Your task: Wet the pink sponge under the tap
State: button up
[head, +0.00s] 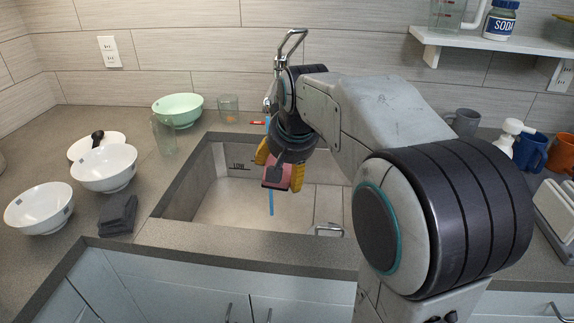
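My gripper (280,165) is over the sink basin (225,205), its yellow fingertips on either side of the pink sponge (276,182). It is shut on the sponge and holds it above the basin floor. The chrome tap (292,42) rises behind my arm; its lower part is largely hidden. A thin blue stream (271,204) shows below the sponge, and a short blue piece shows above my gripper. I cannot tell whether the stream meets the sponge or passes behind it. A red piece (257,122) shows near the tap's base.
Left of the sink stand white bowls (104,168), a green bowl (178,110), a glass (164,135) and a folded dark cloth (117,213). At right are mugs (531,150), a soap pump (510,136) and a wall shelf (490,41). The front counter edge is clear.

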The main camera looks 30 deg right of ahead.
jog(key=w+d+f+p, duration=0.2)
jog(key=w+p, duration=0.2)
jog(key=w, duration=0.8)
jog(key=shift+d+f+p, duration=0.2)
jog(key=shift+d+p, duration=0.05)
jog(key=shift+p, duration=0.1)
jog(key=shift+w, duration=0.1)
dwell(0.7)
jog(key=shift+s+a+b, duration=0.25)
jog(key=shift+s+b, duration=0.55)
jog(key=shift+s, duration=0.5)
jog(key=shift+s+a+b, duration=0.3)
jog(key=shift+s+b, duration=0.5)
jog(key=shift+s, duration=0.5)
jog(key=shift+s+a+b, duration=0.25)
jog(key=shift+s+b, duration=0.55)
jog(key=shift+s, duration=0.5)
jog(key=shift+s+a+r+p, duration=0.25)
jog(key=shift+s+r+p, duration=0.1)
jog(key=shift+s+r, duration=0.8)
jog(key=shift+s+a+r+p, duration=0.3)
jog(key=shift+s+r, duration=0.5)
jog(key=shift+s, duration=0.55)
